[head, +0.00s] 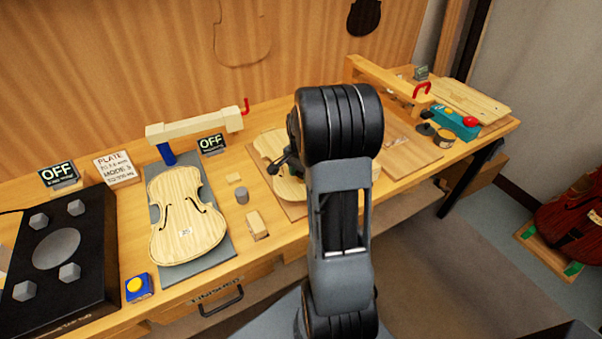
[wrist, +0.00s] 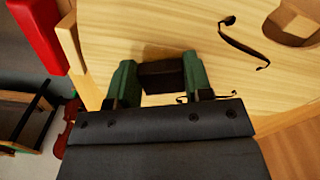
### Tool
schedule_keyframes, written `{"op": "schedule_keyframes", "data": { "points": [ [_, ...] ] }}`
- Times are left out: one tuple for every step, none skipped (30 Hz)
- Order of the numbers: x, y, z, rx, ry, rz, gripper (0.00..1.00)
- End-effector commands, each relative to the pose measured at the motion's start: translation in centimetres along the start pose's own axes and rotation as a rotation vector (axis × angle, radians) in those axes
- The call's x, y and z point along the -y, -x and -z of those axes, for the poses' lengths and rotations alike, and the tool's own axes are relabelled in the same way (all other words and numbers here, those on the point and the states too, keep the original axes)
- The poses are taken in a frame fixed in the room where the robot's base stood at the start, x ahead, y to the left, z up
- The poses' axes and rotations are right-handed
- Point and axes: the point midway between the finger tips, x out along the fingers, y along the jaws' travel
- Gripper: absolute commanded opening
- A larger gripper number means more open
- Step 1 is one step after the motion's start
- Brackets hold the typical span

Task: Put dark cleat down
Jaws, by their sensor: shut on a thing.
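The dark cleat (wrist: 161,76) is a small dark block in the wrist view. My gripper (wrist: 160,66) is shut on it, with one green finger at each side. The cleat is over a pale violin plate (wrist: 125,27) with f-holes; whether it touches the plate I cannot tell. In the head view my arm hides the cleat and much of this middle plate (head: 267,144).
Another violin plate (head: 184,235) lies on a grey mat at left, beside a black device (head: 75,262). A small grey cylinder (head: 241,195) and a wooden block (head: 257,224) stand between the plates. A wooden board (head: 408,157) lies right of my arm.

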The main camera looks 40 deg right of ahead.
Motion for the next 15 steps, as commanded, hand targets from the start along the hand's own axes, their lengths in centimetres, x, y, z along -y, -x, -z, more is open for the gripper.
{"op": "schedule_keyframes", "data": {
  "points": [
    [0.00, -0.09, 0.00, 0.000, 0.000, 0.000, 0.25],
    [0.00, -0.18, 0.00, 0.000, 0.000, 0.000, 0.25],
    [0.00, -0.32, 0.00, 0.000, 0.000, 0.000, 0.25],
    [0.00, -0.43, -0.01, 0.000, 0.000, 0.000, 0.25],
    [0.00, -0.53, -0.01, 0.000, 0.000, 0.000, 0.25],
    [0.00, -0.37, 0.00, 0.000, 0.000, 0.000, 0.50],
    [0.00, -0.35, -0.01, 0.000, 0.000, 0.000, 0.53],
    [0.00, -0.35, -0.01, 0.000, 0.000, 0.000, 0.56],
    [0.00, -0.35, -0.01, 0.000, 0.000, 0.000, 0.60],
    [0.00, -0.35, -0.01, 0.000, 0.000, 0.000, 0.62],
    [0.00, -0.34, -0.01, 0.000, 0.000, 0.000, 0.65],
    [0.00, -0.34, -0.01, 0.000, 0.000, 0.000, 0.69],
    [0.00, -0.34, -0.01, 0.000, 0.000, 0.000, 0.72],
    [0.00, -0.34, -0.01, 0.000, 0.000, 0.000, 0.72],
    [0.00, -0.34, -0.01, 0.000, 0.000, 0.000, 0.72]
  ]
}}
